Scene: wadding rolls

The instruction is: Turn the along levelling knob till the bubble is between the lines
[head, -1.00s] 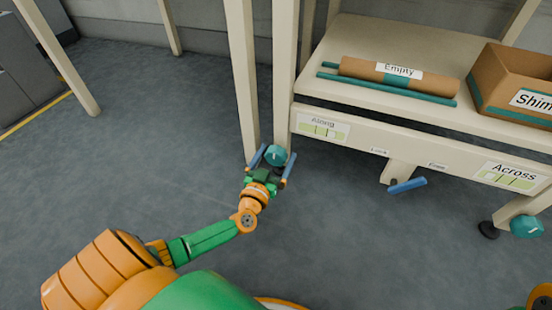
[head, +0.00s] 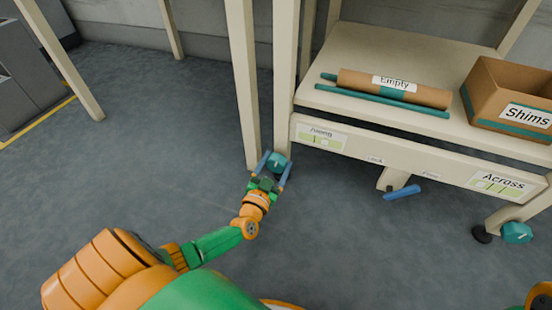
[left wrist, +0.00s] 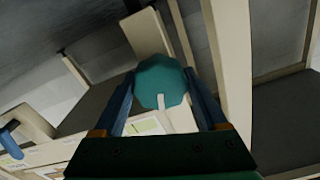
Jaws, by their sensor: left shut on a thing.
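The teal along levelling knob (head: 278,162) is at the front left leg of the frame, and it fills the middle of the left wrist view (left wrist: 160,82). A white mark shows on its face. My left gripper (head: 274,168) is shut on the knob, with one blue finger on each side. The along level (head: 321,137), with a pale green vial, is on the front rail just right of the knob; its bubble is too small to place against the lines.
The across level (head: 498,183) and a second teal knob (head: 516,232) are at the right. A blue handle (head: 402,192) sticks out under the rail. On the deck lie a roll labelled Empty (head: 430,95) and a Shims box (head: 485,90). The floor in front is clear.

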